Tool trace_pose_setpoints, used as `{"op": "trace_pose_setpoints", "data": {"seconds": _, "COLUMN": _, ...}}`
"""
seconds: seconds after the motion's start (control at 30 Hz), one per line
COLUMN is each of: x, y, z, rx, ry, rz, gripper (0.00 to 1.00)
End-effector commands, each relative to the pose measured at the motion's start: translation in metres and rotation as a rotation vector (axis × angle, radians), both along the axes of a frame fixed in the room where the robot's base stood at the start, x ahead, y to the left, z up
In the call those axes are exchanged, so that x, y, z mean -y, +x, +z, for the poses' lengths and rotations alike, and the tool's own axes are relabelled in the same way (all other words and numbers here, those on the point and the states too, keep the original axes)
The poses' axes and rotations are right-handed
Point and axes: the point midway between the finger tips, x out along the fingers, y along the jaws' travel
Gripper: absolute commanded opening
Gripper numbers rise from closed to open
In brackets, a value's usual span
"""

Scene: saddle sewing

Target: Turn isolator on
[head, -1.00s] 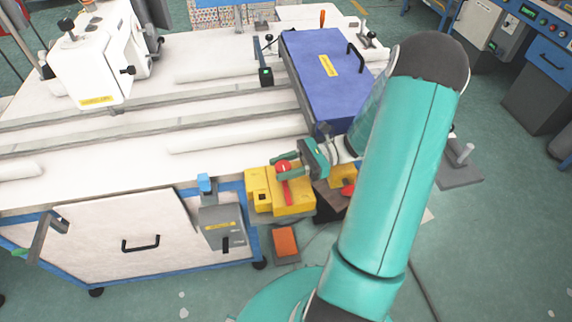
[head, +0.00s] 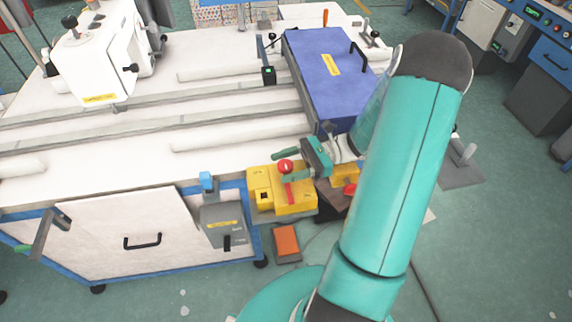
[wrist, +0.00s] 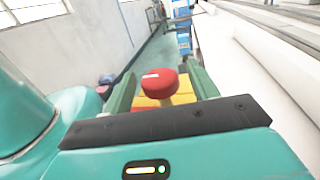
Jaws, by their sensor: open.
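A yellow box (head: 266,205) with a red knob (head: 285,166) and a red bar (head: 290,192) sits at the table's front right corner; it looks like the isolator. My gripper (head: 284,165) reaches it from the right, with its green fingers apart on either side of the knob. In the wrist view the red knob (wrist: 162,82) stands upright between my gripper's fingers (wrist: 158,88), with small gaps showing on both sides. Yellow and red parts below it are partly hidden by the gripper body.
A grey switch box (head: 222,228) hangs on the table front, left of the yellow box. An orange pedal (head: 286,240) lies on the floor below. A blue box (head: 328,75) and a white machine (head: 95,55) stand on the white table.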

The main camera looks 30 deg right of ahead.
Motion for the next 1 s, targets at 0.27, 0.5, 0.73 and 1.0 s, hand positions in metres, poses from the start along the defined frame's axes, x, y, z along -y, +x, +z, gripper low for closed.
{"op": "trace_pose_setpoints", "data": {"seconds": 0.27, "x": 0.044, "y": -0.008, "z": -0.001, "rx": 0.002, "ry": -0.002, "rz": -0.005, "gripper": 0.59}}
{"op": "trace_pose_setpoints", "data": {"seconds": 0.5, "x": 0.096, "y": -0.018, "z": -0.001, "rx": 0.000, "ry": -0.001, "rz": -0.003, "gripper": 0.59}}
{"op": "trace_pose_setpoints", "data": {"seconds": 0.73, "x": 0.128, "y": -0.025, "z": 0.000, "rx": 0.001, "ry": 0.000, "rz": -0.001, "gripper": 0.59}}
{"op": "trace_pose_setpoints", "data": {"seconds": 1.0, "x": 0.133, "y": -0.026, "z": 0.000, "rx": 0.000, "ry": 0.000, "rz": 0.000, "gripper": 0.59}}
